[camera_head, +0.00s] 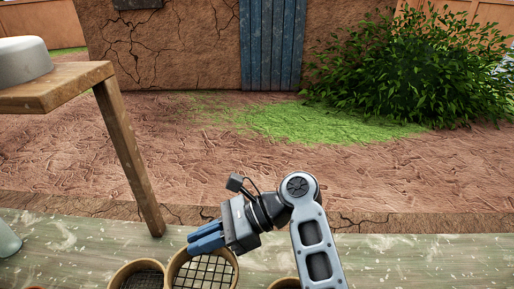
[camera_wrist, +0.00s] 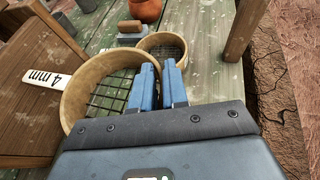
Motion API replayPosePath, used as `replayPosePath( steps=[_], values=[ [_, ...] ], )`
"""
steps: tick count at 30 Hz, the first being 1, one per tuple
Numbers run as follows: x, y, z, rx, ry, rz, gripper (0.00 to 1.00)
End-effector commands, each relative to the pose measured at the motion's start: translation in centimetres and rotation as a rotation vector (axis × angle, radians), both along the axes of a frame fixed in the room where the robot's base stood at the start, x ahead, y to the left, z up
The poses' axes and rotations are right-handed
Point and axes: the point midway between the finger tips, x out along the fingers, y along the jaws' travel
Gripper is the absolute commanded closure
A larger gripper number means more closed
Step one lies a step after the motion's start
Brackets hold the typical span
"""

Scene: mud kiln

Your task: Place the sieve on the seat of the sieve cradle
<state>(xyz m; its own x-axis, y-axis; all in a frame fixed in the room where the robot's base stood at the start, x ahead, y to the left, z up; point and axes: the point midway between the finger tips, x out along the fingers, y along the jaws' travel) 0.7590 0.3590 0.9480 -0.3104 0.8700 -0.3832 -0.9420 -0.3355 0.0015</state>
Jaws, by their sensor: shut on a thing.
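A round wooden sieve (camera_head: 231,276) with a coarse dark wire mesh is at the bottom of the head view, and it fills the left middle of the wrist view (camera_wrist: 75,97). My gripper (camera_head: 205,239) is shut on its rim; its blue fingers (camera_wrist: 158,87) cover part of the wall. Whether the sieve touches the bench is unclear. A brown wooden structure (camera_wrist: 27,105) with a white "4 mm" label (camera_wrist: 47,78) stands beside it in the wrist view. It may be the sieve cradle, but I cannot make out its seat.
A smaller, finer-meshed sieve (camera_wrist: 151,40) stands close by on the green bench (camera_wrist: 215,70), also in the head view (camera_head: 118,274). A handled block (camera_wrist: 130,35) and terracotta pot (camera_wrist: 146,8) are beyond. A wooden stand (camera_head: 128,150) with a grey bowl (camera_head: 20,62) rises left.

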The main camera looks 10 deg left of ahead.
Motion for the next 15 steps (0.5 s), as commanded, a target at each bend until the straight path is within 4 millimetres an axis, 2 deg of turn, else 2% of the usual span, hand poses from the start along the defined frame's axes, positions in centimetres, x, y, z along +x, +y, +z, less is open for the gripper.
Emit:
replayPosePath(
  steps=[11,15],
  values=[
    [0.1,0.0,6.9,0.003,-0.005,0.000,1.00],
    [0.1,0.0,10.0,0.003,-0.007,0.000,1.00]
  ],
)
